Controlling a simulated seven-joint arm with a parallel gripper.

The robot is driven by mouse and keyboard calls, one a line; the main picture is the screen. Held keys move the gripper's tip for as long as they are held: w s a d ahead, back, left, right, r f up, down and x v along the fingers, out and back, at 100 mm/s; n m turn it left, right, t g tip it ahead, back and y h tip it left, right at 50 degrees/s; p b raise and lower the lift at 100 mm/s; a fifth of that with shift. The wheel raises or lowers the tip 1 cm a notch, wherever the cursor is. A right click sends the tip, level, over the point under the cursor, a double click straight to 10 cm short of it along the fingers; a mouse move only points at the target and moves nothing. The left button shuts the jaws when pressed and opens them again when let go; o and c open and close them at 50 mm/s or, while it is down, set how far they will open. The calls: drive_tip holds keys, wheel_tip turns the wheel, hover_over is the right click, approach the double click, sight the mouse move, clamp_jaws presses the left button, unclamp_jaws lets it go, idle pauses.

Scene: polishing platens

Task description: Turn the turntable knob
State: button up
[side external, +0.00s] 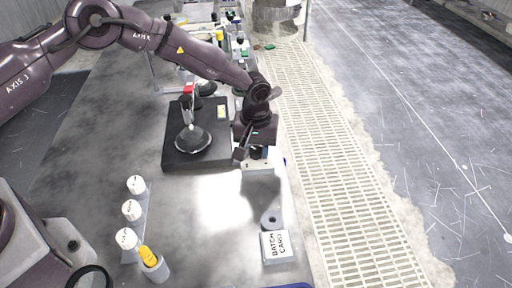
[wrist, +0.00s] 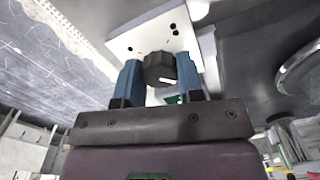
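The turntable (side external: 172,158) is a black square base with a round dark disc on it, in the middle of the side view. A white plate with screws (wrist: 122,45) carries the dark, ridged round knob (wrist: 160,70), which has a white pointer mark. My gripper (wrist: 160,75) has two blue fingers, one on each side of the knob.
Several white-capped bottles (side external: 131,210) and a yellow item in a cup (side external: 150,262) stand at the front left. Bottles and small items crowd the back. The bench's left part is clear.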

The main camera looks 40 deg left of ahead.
drive_tip(key=shift+m, duration=0.3)
drive_tip(key=shift+c, duration=0.3)
drive_tip(key=m, duration=0.3)
drive_tip(key=shift+m, duration=0.4)
drive_tip(key=m, duration=0.4)
drive_tip(key=shift+m, duration=0.3)
drive_tip(key=m, duration=0.8)
drive_tip(key=shift+m, duration=0.3)
drive_tip(key=o, duration=0.9)
